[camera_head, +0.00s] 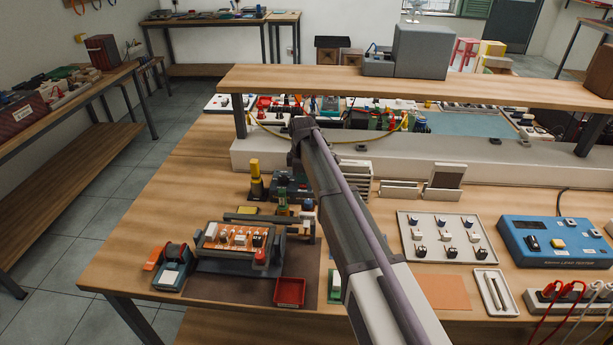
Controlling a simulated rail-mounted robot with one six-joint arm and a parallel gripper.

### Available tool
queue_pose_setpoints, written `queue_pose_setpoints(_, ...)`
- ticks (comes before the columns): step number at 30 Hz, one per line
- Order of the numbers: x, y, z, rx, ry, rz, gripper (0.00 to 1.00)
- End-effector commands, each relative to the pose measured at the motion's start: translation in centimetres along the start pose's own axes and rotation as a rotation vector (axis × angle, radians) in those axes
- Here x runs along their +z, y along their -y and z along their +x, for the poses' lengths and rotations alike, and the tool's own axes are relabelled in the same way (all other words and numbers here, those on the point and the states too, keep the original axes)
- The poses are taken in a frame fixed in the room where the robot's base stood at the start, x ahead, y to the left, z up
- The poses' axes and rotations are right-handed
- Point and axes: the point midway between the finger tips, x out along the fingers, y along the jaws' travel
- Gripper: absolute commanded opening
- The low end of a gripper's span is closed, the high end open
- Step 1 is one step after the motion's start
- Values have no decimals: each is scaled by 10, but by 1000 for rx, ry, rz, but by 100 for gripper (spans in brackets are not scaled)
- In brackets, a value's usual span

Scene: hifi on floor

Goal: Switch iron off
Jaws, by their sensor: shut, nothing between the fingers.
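A yellow-handled tool (256,182), possibly the soldering iron, stands upright on a dark base on the bench, left of my arm. Beside it is a dark grey unit (281,186), partly covered by my arm; it may be the iron's station. Its switch and whether it is on cannot be made out. My arm (350,210) rises from the bottom edge to a joint above the bench, and a short dark part hangs below that joint. I cannot make out my gripper's fingers; they seem hidden behind the arm.
An orange board (239,236) in a holder stands front left, with a red tray (290,291) near it. A switch panel (444,238) and a blue tester (555,242) lie right of my arm. A raised shelf (330,83) spans the back.

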Motion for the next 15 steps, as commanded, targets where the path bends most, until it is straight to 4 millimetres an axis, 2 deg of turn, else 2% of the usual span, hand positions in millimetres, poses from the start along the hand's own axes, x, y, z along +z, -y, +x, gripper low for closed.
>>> queue_pose_setpoints(1,4,0,5,0,5,3,0)
queue_pose_setpoints(5,4,1,5,0,6,3,0)
queue_pose_setpoints(15,6,19,2,-4,6,4,0)
